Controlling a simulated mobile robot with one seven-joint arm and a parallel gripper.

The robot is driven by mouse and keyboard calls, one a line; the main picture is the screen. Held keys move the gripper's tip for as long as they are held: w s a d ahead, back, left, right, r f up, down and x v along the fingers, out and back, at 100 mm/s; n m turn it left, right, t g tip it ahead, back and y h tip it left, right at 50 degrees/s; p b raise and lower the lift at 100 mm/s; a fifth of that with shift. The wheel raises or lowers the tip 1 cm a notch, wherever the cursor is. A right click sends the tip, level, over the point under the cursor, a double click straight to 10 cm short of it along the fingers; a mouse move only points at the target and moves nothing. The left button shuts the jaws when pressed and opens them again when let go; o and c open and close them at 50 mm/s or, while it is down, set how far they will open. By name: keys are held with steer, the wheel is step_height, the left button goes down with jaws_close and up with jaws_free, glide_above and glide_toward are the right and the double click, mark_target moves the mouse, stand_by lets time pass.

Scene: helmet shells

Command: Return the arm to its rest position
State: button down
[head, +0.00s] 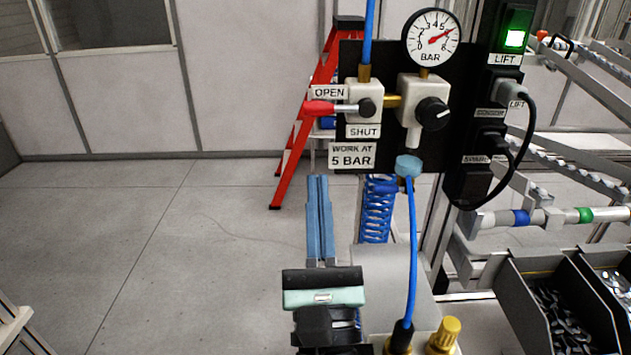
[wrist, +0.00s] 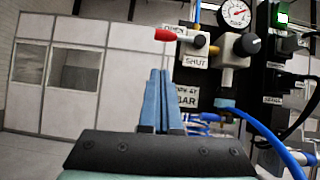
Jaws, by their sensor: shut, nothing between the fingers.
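My gripper (head: 319,180) stands in the lower middle of the head view, its blue fingers together and pointing up and away, with nothing between them. In the wrist view my gripper (wrist: 160,75) also shows its fingers side by side and empty. It is below and left of the valve panel (head: 380,60) in the head view. The red valve lever (head: 319,107) points left, next to the OPEN label. I cannot tell the exact gap between fingers and panel, but they look apart.
The gauge (head: 432,38) needle points to the upper right. A blue hose (head: 411,250) and a blue coil (head: 377,210) hang close right of my gripper. A red ladder (head: 300,130) stands behind. Dark bins (head: 530,300) with metal parts are at lower right.

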steer(key=f+b+v, duration=0.1)
steer(key=b+v, duration=0.2)
steer(key=v, duration=0.3)
steer(key=s+d+r+m+t+h, duration=0.1)
steer(key=d+r+m+h, duration=0.15)
steer(key=r+m, duration=0.75)
steer(key=s+d+r+m+h, duration=0.1)
steer(key=r+m+h, duration=0.35)
steer(key=m, duration=0.95)
steer(key=s+a+r+m+t+y, duration=0.1)
steer(key=a+r+m+y, duration=0.1)
steer(key=r+m, duration=0.3)
steer(key=s+a+r+m+y, duration=0.2)
steer(key=r+m+y, duration=0.2)
steer(key=r+m, duration=0.2)
steer(key=shift+s+a+r+m+t, duration=0.3)
steer(key=shift+a+m+t, duration=0.1)
steer(key=shift+m, duration=0.6)
steer(key=shift+f, duration=0.1)
